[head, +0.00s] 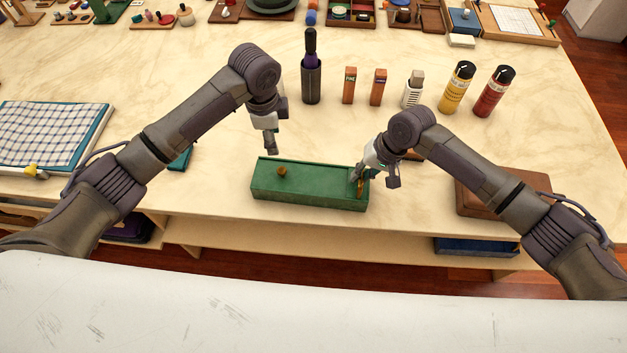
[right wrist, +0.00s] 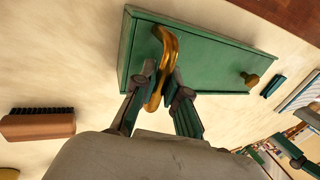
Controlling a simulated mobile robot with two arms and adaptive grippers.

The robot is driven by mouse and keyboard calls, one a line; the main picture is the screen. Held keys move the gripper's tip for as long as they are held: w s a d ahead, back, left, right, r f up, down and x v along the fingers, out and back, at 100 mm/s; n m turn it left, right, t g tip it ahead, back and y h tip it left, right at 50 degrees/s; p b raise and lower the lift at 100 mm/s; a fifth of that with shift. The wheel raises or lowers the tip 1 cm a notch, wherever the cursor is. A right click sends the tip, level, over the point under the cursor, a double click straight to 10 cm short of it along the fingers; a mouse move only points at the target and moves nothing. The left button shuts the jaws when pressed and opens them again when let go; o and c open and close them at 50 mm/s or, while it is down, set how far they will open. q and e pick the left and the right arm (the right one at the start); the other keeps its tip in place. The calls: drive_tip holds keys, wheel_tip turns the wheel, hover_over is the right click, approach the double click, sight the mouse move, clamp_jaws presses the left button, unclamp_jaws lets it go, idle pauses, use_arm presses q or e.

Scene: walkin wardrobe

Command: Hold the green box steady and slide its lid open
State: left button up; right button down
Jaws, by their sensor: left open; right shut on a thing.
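The long green box (head: 310,189) lies on the table near its front edge, with a small brass knob (head: 281,171) on top near its left end. My right gripper (head: 358,178) is shut on a curved brass handle (right wrist: 166,50) at the box's right end; the handle shows between the fingers in the right wrist view. The lid (right wrist: 200,47) appears closed; no opening shows. My left gripper (head: 270,146) is open and empty, above and just behind the left end of the box, apart from the knob.
Behind the box stand a dark bottle (head: 311,80), small boxes, a yellow bottle (head: 457,88) and a red bottle (head: 493,92). A brown case (head: 480,197) is at right under my right arm. A checked cloth (head: 50,132) lies at left. A brush (right wrist: 38,124) lies nearby.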

sight(281, 170)
use_arm(q)
drive_tip(key=shift+s+d+f+m+g, duration=0.1)
drive_tip(key=shift+s+d+m+g, duration=0.1)
drive_tip(key=shift+s+d+m, duration=0.35)
drive_tip(key=shift+s+d+m+g, duration=0.2)
drive_tip(key=shift+s+m, duration=0.15)
drive_tip(key=shift+s, duration=0.3)
drive_tip(key=shift+s+f, duration=0.15)
drive_tip(key=shift+f, duration=4.85)
drive_tip(key=shift+s, duration=0.1)
drive_tip(key=c, duration=0.9)
drive_tip(key=shift+f, duration=0.1)
drive_tip(key=shift+c, duration=0.2)
